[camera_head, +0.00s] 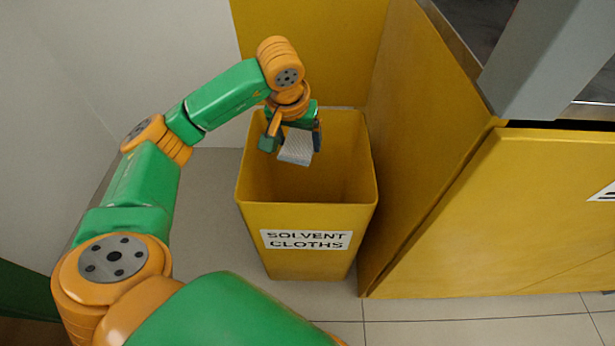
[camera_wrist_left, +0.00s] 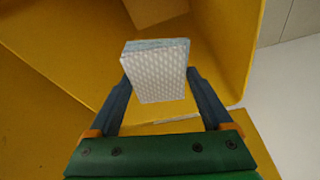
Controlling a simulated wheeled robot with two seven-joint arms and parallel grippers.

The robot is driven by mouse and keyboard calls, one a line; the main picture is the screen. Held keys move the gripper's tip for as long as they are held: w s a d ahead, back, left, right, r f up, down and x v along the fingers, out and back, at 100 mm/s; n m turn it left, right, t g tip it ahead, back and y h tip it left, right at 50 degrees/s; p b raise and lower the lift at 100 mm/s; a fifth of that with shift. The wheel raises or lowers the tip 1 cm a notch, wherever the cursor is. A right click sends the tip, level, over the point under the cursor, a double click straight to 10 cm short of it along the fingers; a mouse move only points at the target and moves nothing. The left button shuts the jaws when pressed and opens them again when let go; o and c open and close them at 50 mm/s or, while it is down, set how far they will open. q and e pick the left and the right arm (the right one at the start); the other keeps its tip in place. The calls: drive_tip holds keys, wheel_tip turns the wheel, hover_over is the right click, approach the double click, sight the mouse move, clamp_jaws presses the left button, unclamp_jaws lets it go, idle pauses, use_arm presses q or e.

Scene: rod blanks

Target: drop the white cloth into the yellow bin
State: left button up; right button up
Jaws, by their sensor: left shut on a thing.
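The white cloth (camera_head: 297,148) is a folded, dimpled pad with a pale blue edge. My left gripper (camera_head: 291,140) is shut on it and holds it over the open mouth of the yellow bin (camera_head: 306,275). The bin stands on the floor and has a "SOLVENT CLOTHS" label on its front. In the left wrist view the cloth (camera_wrist_left: 158,72) sits between the two dark fingers (camera_wrist_left: 160,85), with the bin's inner walls (camera_wrist_left: 225,75) beyond it. My right gripper is in neither view.
A yellow cabinet (camera_head: 480,220) stands close to the bin's right side, with a grey post (camera_head: 545,60) above it. A yellow panel (camera_head: 300,50) is behind the bin. The tiled floor (camera_head: 205,215) left of the bin is clear.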

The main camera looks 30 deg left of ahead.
use_arm(q)
drive_tip(key=o, duration=1.1)
drive_tip(key=shift+r, duration=0.1)
drive_tip(key=p+v, duration=0.2)
drive_tip(key=v, duration=0.4)
drive_tip(key=shift+s+r+p, duration=0.1)
drive_tip(key=shift+r+p, duration=0.25)
drive_tip(key=shift+p, duration=0.05)
drive_tip(key=shift+s+r, duration=0.1)
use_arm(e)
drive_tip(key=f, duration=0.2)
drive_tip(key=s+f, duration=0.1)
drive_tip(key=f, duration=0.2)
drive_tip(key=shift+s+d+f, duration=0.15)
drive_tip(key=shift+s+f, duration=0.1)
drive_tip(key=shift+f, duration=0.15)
